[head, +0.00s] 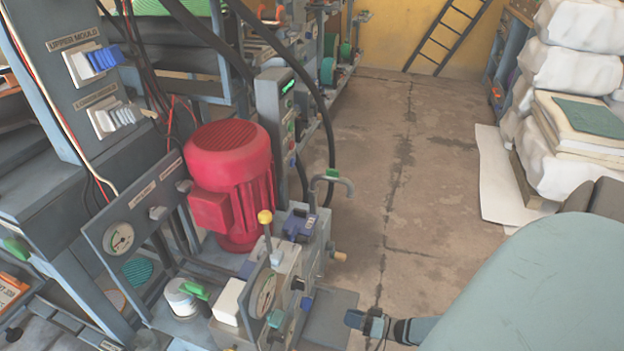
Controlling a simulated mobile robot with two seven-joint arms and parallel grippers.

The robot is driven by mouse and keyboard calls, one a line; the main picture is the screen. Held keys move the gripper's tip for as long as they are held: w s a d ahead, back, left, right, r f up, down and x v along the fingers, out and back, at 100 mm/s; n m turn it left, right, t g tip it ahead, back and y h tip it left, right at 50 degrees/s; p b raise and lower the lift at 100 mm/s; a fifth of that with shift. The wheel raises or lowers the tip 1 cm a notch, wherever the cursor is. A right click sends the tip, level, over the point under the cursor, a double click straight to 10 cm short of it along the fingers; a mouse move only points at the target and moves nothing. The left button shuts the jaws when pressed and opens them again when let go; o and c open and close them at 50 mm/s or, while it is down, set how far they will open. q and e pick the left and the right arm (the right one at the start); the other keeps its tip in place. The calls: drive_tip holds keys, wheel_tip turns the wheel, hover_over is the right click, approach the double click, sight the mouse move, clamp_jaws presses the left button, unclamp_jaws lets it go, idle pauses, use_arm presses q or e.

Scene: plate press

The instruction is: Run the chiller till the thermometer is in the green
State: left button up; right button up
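A round dial gauge (120,238) with a pale face sits on a grey panel at the left. Its needle and colour bands are too small to read. A second dial (262,295) faces partly away at the lower middle. I cannot tell which one is the thermometer. A red motor (231,185) stands behind this panel. Which unit is the chiller is not clear. My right gripper (352,320) is low in the middle, right of the second dial and apart from it; its fingers are unclear. My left gripper is not in view.
A yellow-knobbed lever (265,218) rises from the pump block. A post with a green display (287,87) stands behind the motor. Blue (103,58) and white (118,117) mould switches are at upper left. Open floor (430,190) lies right; white sacks (575,70) stand beyond.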

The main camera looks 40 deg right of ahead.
sight(306, 304)
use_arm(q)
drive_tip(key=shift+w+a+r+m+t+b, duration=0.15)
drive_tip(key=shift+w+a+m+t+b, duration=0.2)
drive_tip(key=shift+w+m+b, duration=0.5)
use_arm(e)
drive_tip(key=x, duration=1.2)
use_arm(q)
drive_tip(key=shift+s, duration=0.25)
use_arm(e)
drive_tip(key=shift+s, duration=0.1)
clamp_jaws()
